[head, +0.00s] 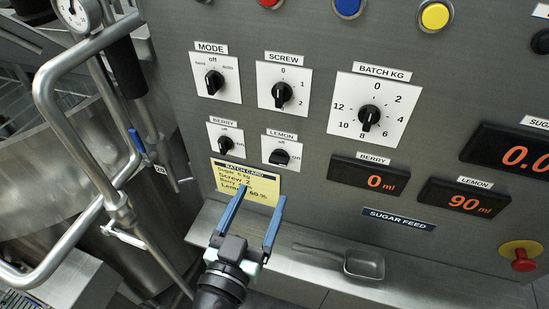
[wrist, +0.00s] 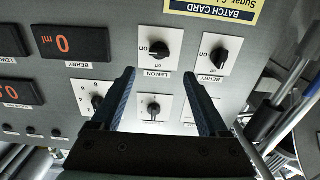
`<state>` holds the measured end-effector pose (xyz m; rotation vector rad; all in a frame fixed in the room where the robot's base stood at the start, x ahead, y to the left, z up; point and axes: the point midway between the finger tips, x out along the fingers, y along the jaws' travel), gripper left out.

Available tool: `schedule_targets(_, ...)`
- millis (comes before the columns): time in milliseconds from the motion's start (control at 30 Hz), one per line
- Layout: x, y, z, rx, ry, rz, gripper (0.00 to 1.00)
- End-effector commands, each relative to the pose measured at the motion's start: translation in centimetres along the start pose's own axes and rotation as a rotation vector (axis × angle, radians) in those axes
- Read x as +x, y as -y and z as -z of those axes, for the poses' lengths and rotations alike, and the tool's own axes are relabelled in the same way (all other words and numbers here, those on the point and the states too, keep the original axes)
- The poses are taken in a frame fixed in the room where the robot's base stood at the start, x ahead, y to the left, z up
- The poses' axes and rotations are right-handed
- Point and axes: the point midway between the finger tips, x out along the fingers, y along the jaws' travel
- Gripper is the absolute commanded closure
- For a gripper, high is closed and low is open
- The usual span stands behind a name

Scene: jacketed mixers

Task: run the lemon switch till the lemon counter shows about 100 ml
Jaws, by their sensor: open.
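The lemon switch (head: 281,155) is a black knob on a white plate, marked off at the top and on at the right. Its knob looks turned sideways, toward on. It also shows in the wrist view (wrist: 157,50), where the panel appears upside down. The lemon counter (head: 470,200) reads 90 ml in orange digits. My gripper (head: 264,190) is open and empty, below the lemon switch, with its blue fingers in front of the panel by the batch card. In the wrist view my gripper (wrist: 160,75) shows its fingers apart, not around the lemon knob.
The berry switch (head: 226,144) sits just left of the lemon switch; the berry counter (head: 369,178) reads 0 ml. A yellow batch card (head: 232,172) is partly hidden by my gripper. A metal scoop (head: 364,264) lies on the ledge. A bent steel pipe (head: 60,130) stands at left.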

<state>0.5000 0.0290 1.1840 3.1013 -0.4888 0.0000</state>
Motion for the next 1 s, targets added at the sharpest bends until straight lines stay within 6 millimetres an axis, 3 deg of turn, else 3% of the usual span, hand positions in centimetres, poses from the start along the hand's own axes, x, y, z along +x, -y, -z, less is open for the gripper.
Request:
schedule_targets(200, 4.5, -0.1, 0.5, 0.001, 0.0, -0.004, 0.22)
schedule_targets(400, 7.3, -0.1, 0.4, 0.001, -0.001, -0.004, 0.22)
schedule_targets(600, 8.6, -0.1, 0.2, 0.002, 0.0, -0.002, 0.22)
schedule_targets(900, 8.7, -0.1, 0.0, 0.002, 0.0, -0.002, 0.22)
schedule_targets(1000, 8.7, -0.1, 0.1, 0.002, 0.0, -0.002, 0.39)
